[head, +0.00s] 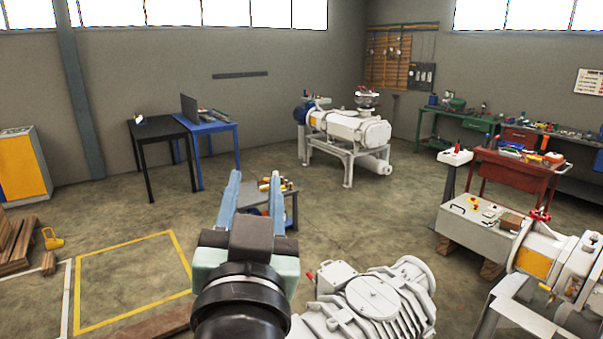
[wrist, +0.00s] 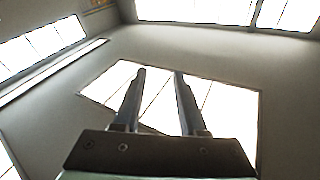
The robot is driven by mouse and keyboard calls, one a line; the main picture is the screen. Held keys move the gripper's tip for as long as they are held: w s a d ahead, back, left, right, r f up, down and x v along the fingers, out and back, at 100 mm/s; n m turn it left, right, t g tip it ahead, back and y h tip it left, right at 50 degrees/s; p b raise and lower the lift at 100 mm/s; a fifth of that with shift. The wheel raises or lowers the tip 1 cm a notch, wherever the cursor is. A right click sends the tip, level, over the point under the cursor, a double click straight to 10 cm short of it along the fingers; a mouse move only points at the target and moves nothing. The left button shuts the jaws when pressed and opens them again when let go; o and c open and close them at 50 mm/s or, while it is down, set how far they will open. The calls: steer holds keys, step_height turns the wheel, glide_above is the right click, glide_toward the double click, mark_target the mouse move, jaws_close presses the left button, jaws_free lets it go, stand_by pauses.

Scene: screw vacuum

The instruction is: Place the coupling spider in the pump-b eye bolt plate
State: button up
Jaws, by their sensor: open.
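My gripper (head: 254,180) is raised in the lower middle of the head view, its two blue-grey fingers apart and pointing away from me. It also shows in the wrist view (wrist: 160,72), where the fingers are apart with nothing between them and point up at the windows. I cannot make out the coupling spider in either view. I cannot tell which machine is pump-b, and no eye bolt plate can be told apart at this size.
A grey ribbed pump (head: 375,305) stands close at front right. A white pump on a stand (head: 345,125) is at the back. A small cart (head: 288,222) is partly hidden behind my gripper. A grey bench (head: 455,228) and red cart (head: 515,178) stand right. Yellow-marked floor (head: 130,275) is clear.

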steer(key=s+d+r+n+t, duration=0.1)
steer(key=s+d+r+t, duration=0.1)
steer(key=s+r, duration=0.3)
steer(key=s+d+r+t+h, duration=0.1)
steer(key=s+d+r+t, duration=0.2)
steer(key=r, duration=0.9)
steer(key=s+t, duration=0.2)
steer(key=s, duration=0.1)
steer(key=shift+s+r+n, duration=0.2)
steer(key=shift+r+n, duration=0.2)
steer(key=shift+f, duration=0.1)
step_height(320, 180, down, 6)
steer(key=b, duration=0.6)
steer(key=shift+f, duration=0.2)
